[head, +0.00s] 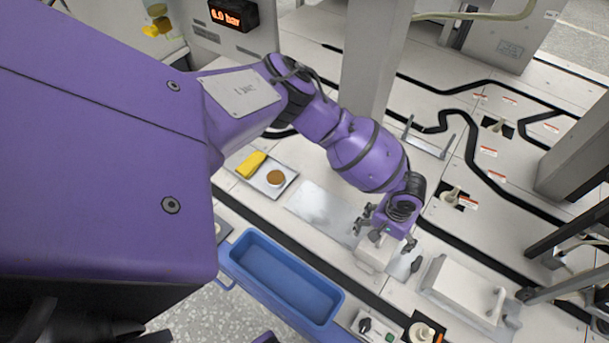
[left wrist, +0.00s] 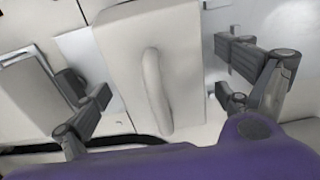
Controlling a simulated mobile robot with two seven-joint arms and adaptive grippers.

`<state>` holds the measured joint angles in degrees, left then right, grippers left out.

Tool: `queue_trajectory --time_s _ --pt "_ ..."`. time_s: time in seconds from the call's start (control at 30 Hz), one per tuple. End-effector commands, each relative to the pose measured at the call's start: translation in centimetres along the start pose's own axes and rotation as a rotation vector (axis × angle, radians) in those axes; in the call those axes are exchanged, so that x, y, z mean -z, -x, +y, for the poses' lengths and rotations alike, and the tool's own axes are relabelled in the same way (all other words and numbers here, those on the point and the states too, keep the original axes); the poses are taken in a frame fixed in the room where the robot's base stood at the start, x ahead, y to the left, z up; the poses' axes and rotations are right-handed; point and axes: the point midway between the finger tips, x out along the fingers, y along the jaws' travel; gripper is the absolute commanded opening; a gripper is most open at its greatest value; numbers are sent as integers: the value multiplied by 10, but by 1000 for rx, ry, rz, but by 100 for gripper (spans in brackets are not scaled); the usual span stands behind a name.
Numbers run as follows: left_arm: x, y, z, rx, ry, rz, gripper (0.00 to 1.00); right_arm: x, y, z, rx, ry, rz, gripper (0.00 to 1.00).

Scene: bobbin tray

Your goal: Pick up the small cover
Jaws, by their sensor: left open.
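The small cover (head: 374,257) is a white block-shaped lid standing on a pale plate on the worktop. In the left wrist view the small cover (left wrist: 125,50) fills the middle, with its raised curved bar handle (left wrist: 157,88) facing me. My left gripper (head: 384,236) is over the cover, pointing down. In the left wrist view its open fingers (left wrist: 167,98) stand on both sides of the handle, apart from it, with nothing between them gripped. In the head view the gripper hides part of the cover. My right gripper is not in view.
A larger white cover (head: 463,287) with a handle stands to the right. A blue bin (head: 283,277) is at the front. A tray (head: 267,187) holding a yellow item and a brown-topped round pot lies to the left. A grey post (head: 374,60) rises behind my arm.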

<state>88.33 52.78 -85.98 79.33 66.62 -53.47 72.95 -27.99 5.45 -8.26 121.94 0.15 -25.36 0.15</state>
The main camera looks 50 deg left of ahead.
Motion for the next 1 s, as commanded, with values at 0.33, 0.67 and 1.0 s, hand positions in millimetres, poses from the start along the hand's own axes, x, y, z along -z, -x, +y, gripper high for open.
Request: queue_trajectory --time_s 0.33,0.67,1.0 --pt "1 1 1 -1 -1 2 54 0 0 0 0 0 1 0" --pt "1 1 1 -2 -1 1 30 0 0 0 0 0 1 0" --pt "0 27 0 -3 0 1 30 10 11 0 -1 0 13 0"
